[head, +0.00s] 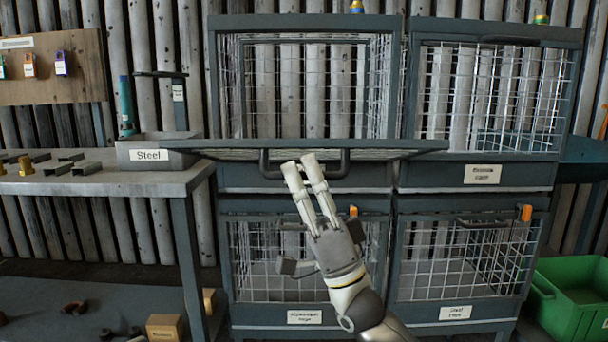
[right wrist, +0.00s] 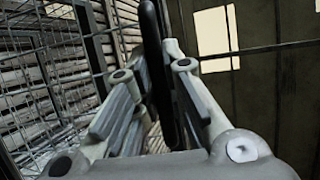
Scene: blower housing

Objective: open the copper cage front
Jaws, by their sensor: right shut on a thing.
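The upper left cage (head: 300,22) has its front (head: 225,148) lowered outward, seen nearly edge-on as a flat shelf. No label shows on this cage, so I cannot tell from writing whether it is the copper one. The front's dark handle (head: 344,165) hangs from its near edge. My right gripper (head: 300,164) reaches up from below and is shut on this handle. In the right wrist view the dark handle bar (right wrist: 153,50) runs between the fingers. My left gripper is out of view.
The upper right cage (head: 500,30), lower left cage (head: 280,313) and lower right cage (head: 415,312) are shut; their labels are too small to read surely. A bench (head: 130,185) with a tray marked Steel (head: 150,142) stands left. A green crate (head: 565,300) stands lower right.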

